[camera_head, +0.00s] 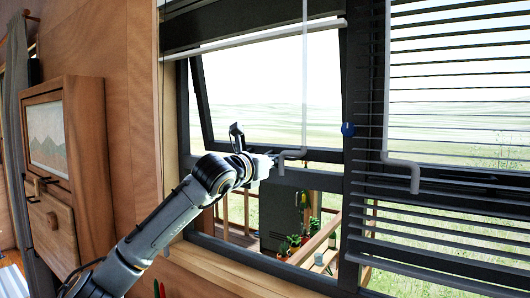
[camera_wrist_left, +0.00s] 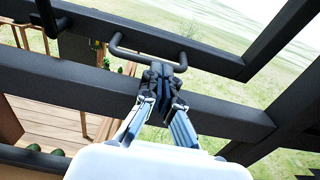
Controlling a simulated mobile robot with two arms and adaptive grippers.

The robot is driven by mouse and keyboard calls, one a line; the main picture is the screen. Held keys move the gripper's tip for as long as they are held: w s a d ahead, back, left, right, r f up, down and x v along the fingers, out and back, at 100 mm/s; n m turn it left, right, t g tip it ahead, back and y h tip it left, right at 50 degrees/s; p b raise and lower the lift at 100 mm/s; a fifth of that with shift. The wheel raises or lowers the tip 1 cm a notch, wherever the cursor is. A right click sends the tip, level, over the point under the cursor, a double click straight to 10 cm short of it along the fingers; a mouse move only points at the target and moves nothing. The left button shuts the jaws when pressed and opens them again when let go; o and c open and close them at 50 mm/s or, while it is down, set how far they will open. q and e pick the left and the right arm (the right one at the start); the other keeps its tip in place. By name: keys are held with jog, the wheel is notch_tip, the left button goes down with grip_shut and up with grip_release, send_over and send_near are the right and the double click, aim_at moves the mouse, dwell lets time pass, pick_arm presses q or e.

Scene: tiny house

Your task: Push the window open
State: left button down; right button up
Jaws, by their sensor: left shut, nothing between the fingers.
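The window has a dark frame (camera_head: 320,183). Its upper sash (camera_head: 203,100) is tilted, with its lower edge swung outward and a gap between it and the frame. In the left wrist view the sash rail (camera_wrist_left: 210,60) carries a dark U-shaped handle (camera_wrist_left: 148,53). My left arm reaches in from the left in the head view, with the left gripper (camera_head: 274,160) at the window's middle crossbar. In the wrist view the left gripper (camera_wrist_left: 162,72) is shut and empty, its tips close to the handle; I cannot tell whether they touch. My right gripper is not in view.
Blinds (camera_head: 455,80) cover the right window. Thin grey rods (camera_head: 304,75) hang in front of the panes. A small blue ball (camera_head: 348,129) is by the central post. A wooden cabinet (camera_head: 85,150) hangs on the left wall. Outside is a deck (camera_wrist_left: 55,88) with plants.

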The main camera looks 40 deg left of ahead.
aim_at(286, 158)
pick_arm(q)
jog(key=shift+w+r, duration=0.1)
jog(key=shift+w, duration=0.4)
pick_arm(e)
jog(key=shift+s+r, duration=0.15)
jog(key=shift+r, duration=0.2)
pick_arm(q)
jog(key=shift+a, duration=0.1)
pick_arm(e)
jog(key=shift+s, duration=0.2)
pick_arm(q)
jog(key=w+p, duration=0.1)
jog(key=w, duration=0.2)
jog(key=shift+w+a, duration=0.15)
jog(key=shift+w, duration=0.55)
jog(key=shift+s, duration=0.1)
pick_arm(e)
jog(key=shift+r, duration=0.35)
pick_arm(q)
jog(key=shift+s, duration=0.1)
